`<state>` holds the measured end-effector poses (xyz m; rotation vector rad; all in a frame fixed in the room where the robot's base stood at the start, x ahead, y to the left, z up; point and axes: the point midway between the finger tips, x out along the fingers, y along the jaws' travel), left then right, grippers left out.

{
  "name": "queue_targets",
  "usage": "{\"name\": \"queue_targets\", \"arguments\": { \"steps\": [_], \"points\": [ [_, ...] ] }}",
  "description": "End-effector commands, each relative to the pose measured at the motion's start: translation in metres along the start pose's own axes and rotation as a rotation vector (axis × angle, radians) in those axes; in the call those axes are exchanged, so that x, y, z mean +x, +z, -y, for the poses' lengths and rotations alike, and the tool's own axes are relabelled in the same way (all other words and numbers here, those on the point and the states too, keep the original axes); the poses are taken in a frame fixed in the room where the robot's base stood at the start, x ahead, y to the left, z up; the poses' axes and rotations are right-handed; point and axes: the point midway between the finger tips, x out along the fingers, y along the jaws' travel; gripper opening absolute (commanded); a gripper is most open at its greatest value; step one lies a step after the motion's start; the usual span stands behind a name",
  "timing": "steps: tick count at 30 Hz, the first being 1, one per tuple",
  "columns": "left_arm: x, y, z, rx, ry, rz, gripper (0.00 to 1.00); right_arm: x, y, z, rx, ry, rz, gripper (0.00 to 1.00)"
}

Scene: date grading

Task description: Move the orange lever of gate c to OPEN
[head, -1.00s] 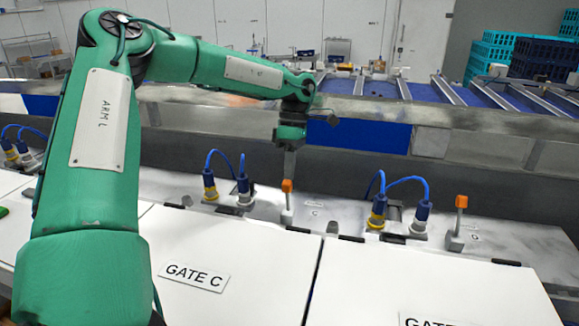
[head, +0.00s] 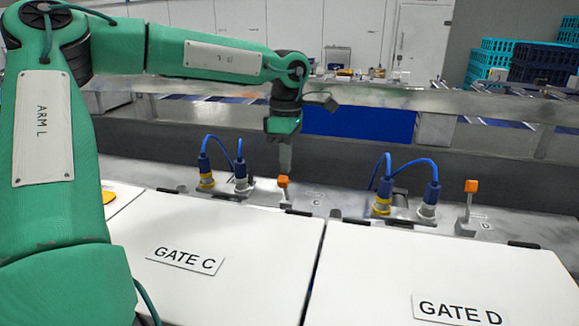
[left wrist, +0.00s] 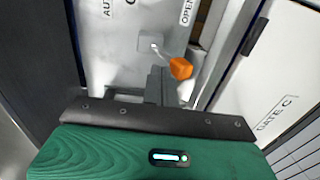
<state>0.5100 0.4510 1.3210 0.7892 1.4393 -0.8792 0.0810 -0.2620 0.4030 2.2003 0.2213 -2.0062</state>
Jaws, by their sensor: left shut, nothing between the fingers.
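The gate C lever has an orange knob (head: 283,182) on a short stalk, standing behind the white GATE C lid (head: 215,245). In the left wrist view the knob (left wrist: 181,68) leans from its grey base plate (left wrist: 152,42) toward the lower right. Part of an OPEN label (left wrist: 187,12) and part of an AUTO label (left wrist: 107,8) show at the top edge. My left gripper (head: 285,158) points down just behind the knob in the head view. Its shut, empty fingers (left wrist: 158,82) are close beside the knob; I cannot tell if they touch. My right gripper is out of view.
A grey metal wall (head: 350,160) runs behind. The white GATE D lid (head: 440,265) is clear.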

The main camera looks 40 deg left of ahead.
Motion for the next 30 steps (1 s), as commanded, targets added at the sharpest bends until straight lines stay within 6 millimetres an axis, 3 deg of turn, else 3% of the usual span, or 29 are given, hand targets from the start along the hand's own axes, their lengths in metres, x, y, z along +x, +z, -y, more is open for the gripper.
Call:
{"name": "queue_targets", "arguments": {
  "steps": [3, 17, 30],
  "points": [
    [0.004, 0.000, 0.008, 0.001, 0.006, 0.001, 0.00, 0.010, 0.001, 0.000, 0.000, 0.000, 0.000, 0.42],
    [0.003, 0.000, 0.012, 0.000, 0.001, 0.000, 0.00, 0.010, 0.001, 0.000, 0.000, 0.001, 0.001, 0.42],
    [0.005, 0.000, -0.004, -0.001, 0.001, -0.001, 0.00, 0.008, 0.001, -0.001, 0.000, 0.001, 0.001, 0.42]
  ]
}}
